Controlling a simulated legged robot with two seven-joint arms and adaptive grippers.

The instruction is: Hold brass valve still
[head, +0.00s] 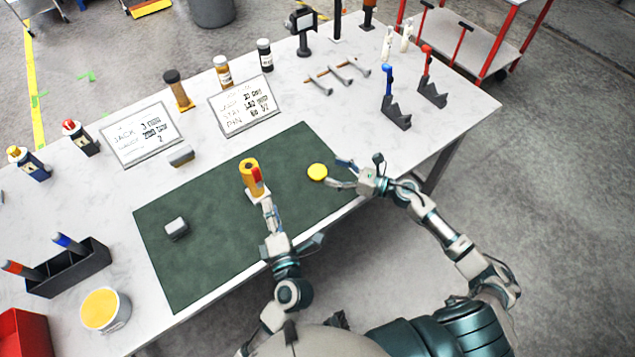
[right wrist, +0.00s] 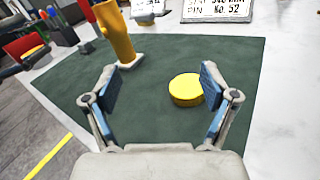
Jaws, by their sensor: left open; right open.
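An upright yellow, post-like piece (head: 249,172) with a red patch stands on the green mat (head: 190,260); it appears to be the brass valve. It also shows in the right wrist view (right wrist: 116,32), its top cut off. My left gripper (head: 264,203) is open at its near side; whether it touches is hidden. A flat yellow disc (head: 317,172) lies near the mat's right edge. My right gripper (head: 339,173) is open just right of the disc. In the right wrist view the disc (right wrist: 186,89) lies ahead, between the spread fingers and nearer the right one, not gripped.
A small grey block (head: 176,228) lies on the mat's left part. Sign boards (head: 245,105), bottles (head: 222,71) and a grey block (head: 181,156) stand behind the mat. A black pen holder (head: 70,268) and yellow-topped tub (head: 105,310) are left. Mat between block and post is clear.

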